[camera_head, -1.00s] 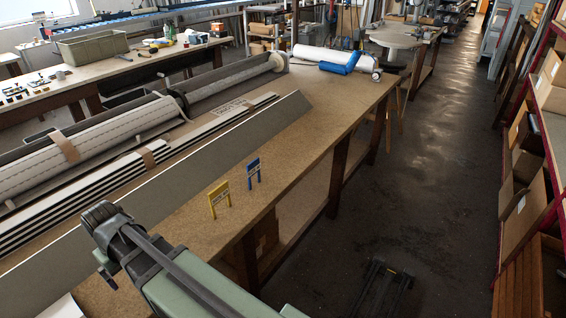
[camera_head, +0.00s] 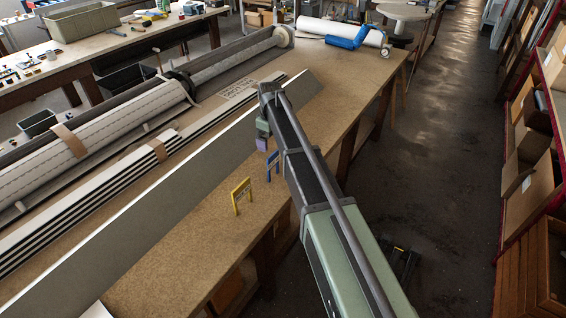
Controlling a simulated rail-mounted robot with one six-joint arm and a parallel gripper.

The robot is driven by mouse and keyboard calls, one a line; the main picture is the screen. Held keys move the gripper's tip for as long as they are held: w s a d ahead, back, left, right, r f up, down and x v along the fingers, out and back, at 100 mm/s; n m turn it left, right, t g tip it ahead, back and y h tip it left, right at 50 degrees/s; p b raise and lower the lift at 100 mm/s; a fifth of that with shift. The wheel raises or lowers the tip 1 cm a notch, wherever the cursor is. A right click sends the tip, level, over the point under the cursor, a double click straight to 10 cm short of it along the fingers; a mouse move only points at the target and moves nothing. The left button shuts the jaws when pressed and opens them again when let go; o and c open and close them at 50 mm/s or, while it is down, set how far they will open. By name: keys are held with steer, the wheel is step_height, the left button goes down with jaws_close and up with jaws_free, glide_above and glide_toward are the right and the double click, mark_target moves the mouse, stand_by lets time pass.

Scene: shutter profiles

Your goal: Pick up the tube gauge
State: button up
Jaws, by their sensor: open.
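Two small flat gauges with labelled tops and two legs stand upright on the bench: a yellow one (camera_head: 242,190) and a blue one (camera_head: 272,164) behind it to the right. I cannot read their labels, so I cannot tell which is the tube gauge. My arm reaches in from the lower right, with its wrist bent down at the far end. My gripper (camera_head: 263,146) shows only in part below the wrist, small and lilac. It is open, close to the blue gauge in the picture and above and to its left. The fingertips are not clear, and I cannot see any contact.
A long grey board (camera_head: 190,165) stands on edge behind the gauges. Striped profiles (camera_head: 95,200) and long rolls (camera_head: 120,130) lie beyond it. The bench top (camera_head: 185,240) before the gauges is clear.

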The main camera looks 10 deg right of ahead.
mark_target(273, 166)
step_height(273, 166, down, 11)
steer(key=b, duration=1)
steer(key=shift+s+d, duration=0.1)
steer(key=shift+r, duration=0.2)
steer(key=shift+c, duration=0.2)
steer(key=c, duration=0.9)
